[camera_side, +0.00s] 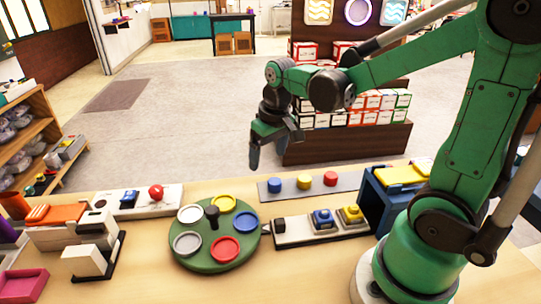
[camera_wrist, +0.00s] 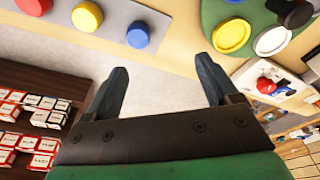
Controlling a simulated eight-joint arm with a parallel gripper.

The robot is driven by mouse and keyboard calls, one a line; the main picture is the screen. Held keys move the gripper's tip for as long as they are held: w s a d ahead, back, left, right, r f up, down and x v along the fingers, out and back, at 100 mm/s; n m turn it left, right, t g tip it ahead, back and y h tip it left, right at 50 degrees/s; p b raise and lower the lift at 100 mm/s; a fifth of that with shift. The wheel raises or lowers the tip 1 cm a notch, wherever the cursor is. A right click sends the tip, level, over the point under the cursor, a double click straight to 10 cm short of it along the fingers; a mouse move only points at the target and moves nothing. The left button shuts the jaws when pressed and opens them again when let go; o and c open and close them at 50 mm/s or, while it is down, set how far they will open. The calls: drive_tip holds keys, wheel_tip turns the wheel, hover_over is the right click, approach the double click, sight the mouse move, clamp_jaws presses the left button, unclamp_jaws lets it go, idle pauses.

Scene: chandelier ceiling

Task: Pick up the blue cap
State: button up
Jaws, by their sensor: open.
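A small blue cap (camera_side: 274,185) stands at the left end of a grey strip (camera_side: 346,182), beside a yellow cap (camera_side: 304,182) and a red cap (camera_side: 330,179). In the wrist view the blue cap (camera_wrist: 138,35) lies ahead of the left finger, apart from it. My gripper (camera_side: 267,158) hangs near the table's far edge, above and behind the blue cap in the side view. Its two fingers are spread with nothing between them in the wrist view (camera_wrist: 160,70). A second blue round piece (camera_side: 245,222) lies on the green turntable (camera_side: 217,265).
The turntable also holds yellow, red and white round pieces around a dark central knob (camera_side: 212,216). A blue box (camera_side: 372,205) is at right. Open floor lies beyond the table.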

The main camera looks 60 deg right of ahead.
sight(275, 181)
drive_tip(key=d+f, duration=0.1)
drive_tip(key=d+f+g, duration=0.1)
drive_tip(key=d+f+m+g, duration=0.1)
drive_tip(key=shift+w+d+f, duration=0.15)
drive_tip(key=shift+w+f, duration=0.2)
drive_tip(key=shift+f, duration=2.85)
clamp_jaws()
drive_tip(key=shift+r, duration=0.15)
